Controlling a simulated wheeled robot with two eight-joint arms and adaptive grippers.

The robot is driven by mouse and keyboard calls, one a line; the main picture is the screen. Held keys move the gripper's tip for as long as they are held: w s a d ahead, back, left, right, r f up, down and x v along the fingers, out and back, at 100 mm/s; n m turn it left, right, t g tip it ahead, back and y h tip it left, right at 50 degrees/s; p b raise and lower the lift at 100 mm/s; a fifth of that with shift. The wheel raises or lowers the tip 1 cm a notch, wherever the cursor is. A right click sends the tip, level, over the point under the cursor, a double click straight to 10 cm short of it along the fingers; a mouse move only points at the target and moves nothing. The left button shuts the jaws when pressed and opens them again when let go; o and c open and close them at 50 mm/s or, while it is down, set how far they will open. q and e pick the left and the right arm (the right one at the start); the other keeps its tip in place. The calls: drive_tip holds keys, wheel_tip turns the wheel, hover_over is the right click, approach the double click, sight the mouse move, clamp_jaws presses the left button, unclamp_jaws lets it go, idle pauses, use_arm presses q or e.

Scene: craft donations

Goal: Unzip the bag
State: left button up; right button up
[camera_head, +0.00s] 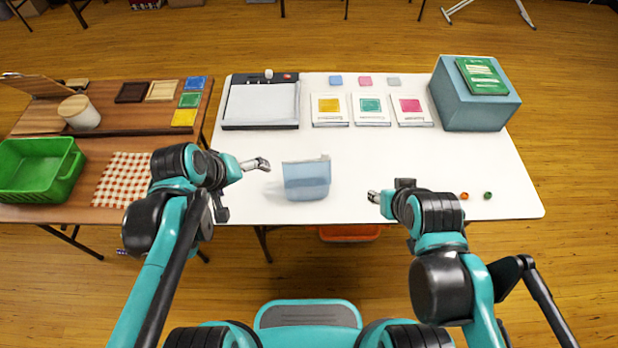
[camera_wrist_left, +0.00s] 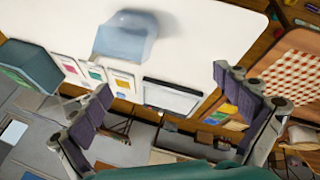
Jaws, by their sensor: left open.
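The bag (camera_head: 306,180) is a translucent blue pouch on the white table, near its front edge. A small pale bit shows at its top right corner; I cannot tell whether it is the zip pull. The bag also shows in the left wrist view (camera_wrist_left: 122,42), beyond my fingers. My left gripper (camera_head: 263,164) is open, to the left of the bag and apart from it; its spread fingers show in the left wrist view (camera_wrist_left: 163,82). My right gripper (camera_head: 373,196) is to the right of the bag, apart from it. Its jaws are too small to read.
A heat-sealer-like device (camera_head: 261,104) and several flat cards (camera_head: 370,109) lie at the back. A blue-grey box (camera_head: 472,98) stands back right. Small orange (camera_head: 464,196) and green (camera_head: 488,195) items lie front right. A green basket (camera_head: 38,170) stands on the left wooden table.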

use_arm(q)
drive_tip(key=w+d+f+n+g+h+b, duration=0.2)
drive_tip(key=w+d+f+n+h, duration=0.1)
drive_tip(key=w+f+n, duration=0.3)
drive_tip(key=n+g+h+b, duration=0.1)
drive_tip(key=n+h+b, duration=0.2)
approach(303, 183)
drive_tip(key=w+a+r, duration=0.2)
drive_tip(key=w+r, duration=0.1)
drive_tip(key=w+f+n+h+b, duration=0.1)
drive_tip(key=f+h, duration=0.1)
drive_tip(key=f, duration=0.2)
drive_tip(key=w+f+n+g+h+b, duration=0.1)
drive_tip(key=f+n+h, duration=0.1)
drive_tip(key=f, duration=0.3)
drive_tip(key=w+a+f+n+g+h+b, duration=0.1)
drive_tip(key=f+h, duration=0.1)
drive_tip(key=f, duration=0.3)
drive_tip(key=shift+n, duration=0.3)
drive_tip(key=shift+s+d+f, duration=0.1)
drive_tip(key=shift+d+f, duration=0.1)
drive_tip(key=shift+d, duration=0.15)
drive_tip(key=x, duration=0.4)
drive_tip(key=shift+d, duration=0.4)
drive_tip(key=b+x, duration=0.1)
drive_tip(key=x, duration=0.2)
drive_tip(key=shift+s+d+f+b, duration=0.1)
drive_tip(key=shift+f+b, duration=0.1)
drive_tip(key=shift+b, duration=0.2)
drive_tip(key=shift+d, duration=0.6)
